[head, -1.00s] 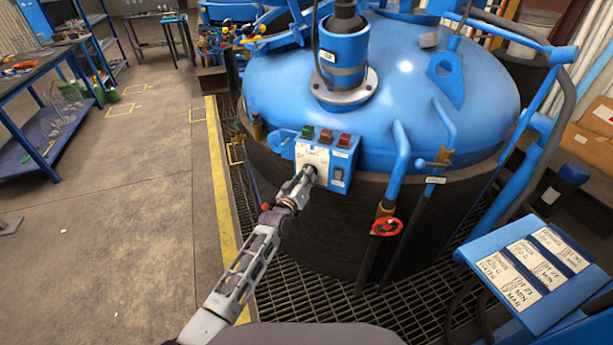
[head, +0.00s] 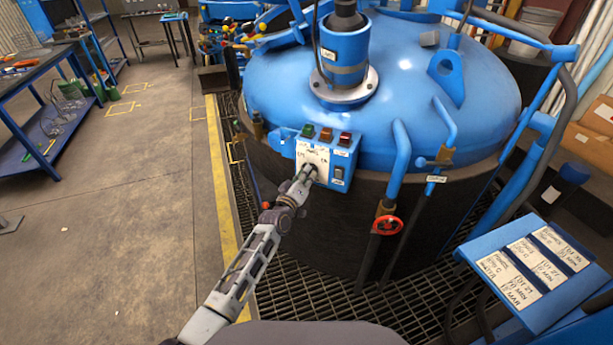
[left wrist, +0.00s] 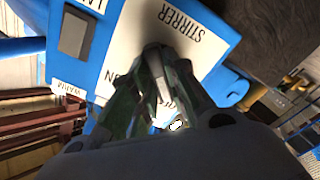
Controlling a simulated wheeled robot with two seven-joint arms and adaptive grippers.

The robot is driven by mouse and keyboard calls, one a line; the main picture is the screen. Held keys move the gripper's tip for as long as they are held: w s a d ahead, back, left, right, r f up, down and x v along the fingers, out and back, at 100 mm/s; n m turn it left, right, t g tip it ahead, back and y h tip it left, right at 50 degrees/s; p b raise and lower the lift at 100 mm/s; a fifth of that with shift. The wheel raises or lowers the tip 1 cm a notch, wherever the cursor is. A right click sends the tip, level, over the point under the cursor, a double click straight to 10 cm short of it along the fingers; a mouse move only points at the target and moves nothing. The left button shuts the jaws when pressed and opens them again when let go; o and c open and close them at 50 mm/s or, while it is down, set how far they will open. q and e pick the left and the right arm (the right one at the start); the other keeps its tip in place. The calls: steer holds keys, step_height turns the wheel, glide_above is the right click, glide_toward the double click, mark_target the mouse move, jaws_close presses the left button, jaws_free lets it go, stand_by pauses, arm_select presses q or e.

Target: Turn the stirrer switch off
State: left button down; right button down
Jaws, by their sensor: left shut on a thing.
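The blue control box (head: 344,157) is on the near side of the blue-topped furnace. Its white plate (head: 311,152) reads STIRRER and ON in the left wrist view (left wrist: 187,32). My left gripper (head: 305,173) is at this plate. In the left wrist view its fingers (left wrist: 160,85) are closed around the grey stirrer switch lever (left wrist: 157,72). The fingers hide most of the switch and part of the lettering, so its exact setting is hard to read. My right gripper is in neither view.
Green and red lamps (head: 326,135) top the box, and a dark rocker switch (head: 339,173) is right of the plate. Blue pipes and a red valve wheel (head: 388,225) stand to the right. A label stand (head: 530,285) is at lower right.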

arm_select(q)
steer(key=c, duration=1.4)
jaws_free()
steer(key=shift+v, duration=6)
